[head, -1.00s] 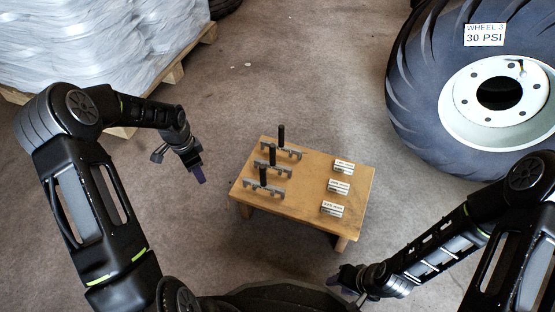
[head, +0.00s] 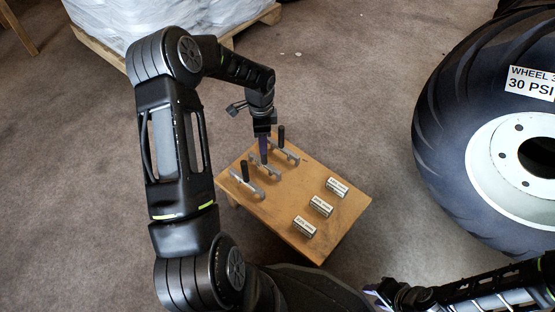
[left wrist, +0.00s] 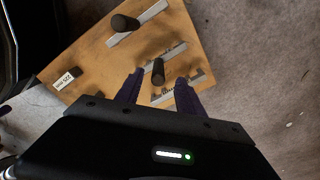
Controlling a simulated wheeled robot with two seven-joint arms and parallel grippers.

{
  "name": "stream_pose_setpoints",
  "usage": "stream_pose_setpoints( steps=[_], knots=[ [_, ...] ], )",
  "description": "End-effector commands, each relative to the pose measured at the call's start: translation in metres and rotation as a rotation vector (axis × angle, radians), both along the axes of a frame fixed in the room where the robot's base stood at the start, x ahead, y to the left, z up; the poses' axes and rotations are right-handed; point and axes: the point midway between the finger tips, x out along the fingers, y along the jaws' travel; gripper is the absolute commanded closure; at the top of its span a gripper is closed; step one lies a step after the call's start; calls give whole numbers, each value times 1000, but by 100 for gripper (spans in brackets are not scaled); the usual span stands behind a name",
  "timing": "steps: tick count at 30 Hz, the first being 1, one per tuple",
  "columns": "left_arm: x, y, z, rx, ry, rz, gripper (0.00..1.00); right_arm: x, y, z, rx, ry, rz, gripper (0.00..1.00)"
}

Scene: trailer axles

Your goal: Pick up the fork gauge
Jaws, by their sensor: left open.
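Three fork gauges, each a grey notched bar with an upright black handle, stand on a small wooden table. The near gauge (head: 247,186), middle gauge (head: 267,173) and far gauge (head: 287,154) form a row on its left side. My left gripper (head: 263,151) points down above the middle gauge and hides its handle. In the left wrist view, the open purple fingers (left wrist: 158,82) lie either side of a black handle (left wrist: 158,70); I cannot tell how deep it is between them. My right gripper (head: 376,291) is at the bottom, its jaw opening unclear.
The wooden table (head: 285,212) also bears three labelled blocks, such as the near one (head: 304,226). A large wheel (head: 465,110) stands at right. A wrapped pallet load (head: 160,20) is at the back left. Open floor lies between them.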

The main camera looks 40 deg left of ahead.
Motion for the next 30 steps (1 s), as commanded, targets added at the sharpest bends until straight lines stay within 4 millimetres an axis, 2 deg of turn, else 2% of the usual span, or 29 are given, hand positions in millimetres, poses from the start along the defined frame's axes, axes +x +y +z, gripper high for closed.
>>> stream_pose_setpoints(
  steps=[8,16,26,30],
  knots=[
    [0,0,-2,0,0,0,55,0,0,-1,0,1,1,64],
    [0,-1,-27,-1,0,0,55,1,1,-12,-1,-4,-1,64],
    [0,-1,-28,0,0,0,55,2,0,-13,-1,-6,-2,64],
    [-1,-2,-45,-1,1,0,55,3,1,-24,-1,-8,-4,64]
  ],
)
